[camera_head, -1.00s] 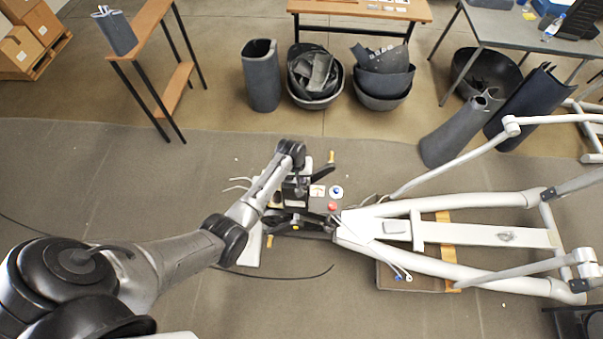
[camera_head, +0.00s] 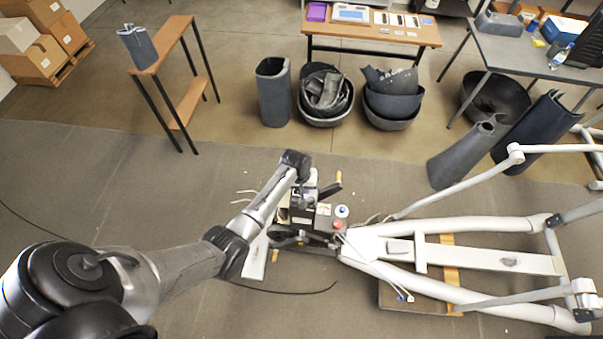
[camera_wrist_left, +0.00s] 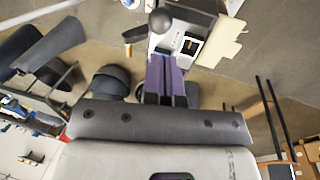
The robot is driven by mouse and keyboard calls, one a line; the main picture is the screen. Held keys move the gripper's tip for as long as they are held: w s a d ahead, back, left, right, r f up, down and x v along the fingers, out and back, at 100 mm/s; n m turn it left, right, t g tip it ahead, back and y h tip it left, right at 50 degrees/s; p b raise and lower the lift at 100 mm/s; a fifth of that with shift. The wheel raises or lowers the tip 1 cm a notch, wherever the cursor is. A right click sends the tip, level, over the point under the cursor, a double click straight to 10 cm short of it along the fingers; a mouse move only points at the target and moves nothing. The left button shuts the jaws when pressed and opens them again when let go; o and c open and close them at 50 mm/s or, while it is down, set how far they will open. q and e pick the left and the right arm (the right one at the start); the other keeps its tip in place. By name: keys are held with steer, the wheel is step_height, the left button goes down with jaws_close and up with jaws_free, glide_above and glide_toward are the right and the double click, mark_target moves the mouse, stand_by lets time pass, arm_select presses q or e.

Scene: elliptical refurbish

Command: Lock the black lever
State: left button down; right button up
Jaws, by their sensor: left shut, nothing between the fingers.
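A black and grey mechanism (camera_head: 300,225) sits at the front end of the white elliptical frame (camera_head: 400,245). My left gripper (camera_head: 305,198) is over this mechanism, with its arm coming in from the left. In the left wrist view its two purple-grey fingers (camera_wrist_left: 166,60) are together with nothing between them. A dark round knob (camera_wrist_left: 160,20) shows just beyond the fingertips and appears apart from them. I cannot tell for certain whether it belongs to the black lever. A black piece with a yellow-orange handle (camera_head: 332,187) projects beside the mechanism. My right gripper is not in view.
A red knob (camera_head: 338,225) and a white disc with a blue centre (camera_head: 342,211) are close to the gripper. A thin black cable (camera_head: 290,291) lies on the floor. Grey bins (camera_head: 273,95) and tables stand behind. Floor to the left is open.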

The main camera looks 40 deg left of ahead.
arm_select(q)
steer(key=v, duration=0.7)
steer(key=shift+r, duration=0.2)
stand_by(0.4)
step_height(320, 180, up, 12)
steer(key=w+m+t+y, duration=0.2)
steer(key=w+m+t, duration=0.1)
steer(key=m+t, duration=0.15)
steer(key=s+d+r+m+t, duration=0.2)
steer(key=s+d+r+m, duration=0.1)
steer(key=s+d+r, duration=0.15)
steer(key=s+d+f+m, duration=0.1)
steer(key=s+d, duration=0.6)
steer(key=s, duration=0.5)
steer(key=s+d+f+g, duration=0.1)
steer(key=s+f, duration=0.3)
steer(key=s, duration=0.4)
steer(key=s+d+f+g, duration=0.1)
steer(key=s+f+g, duration=0.2)
steer(key=s+f, duration=0.2)
steer(key=s+m, duration=0.1)
steer(key=s, duration=0.1)
steer(key=shift+s+f+g+h, duration=0.3)
steer(key=shift+s+g, duration=0.05)
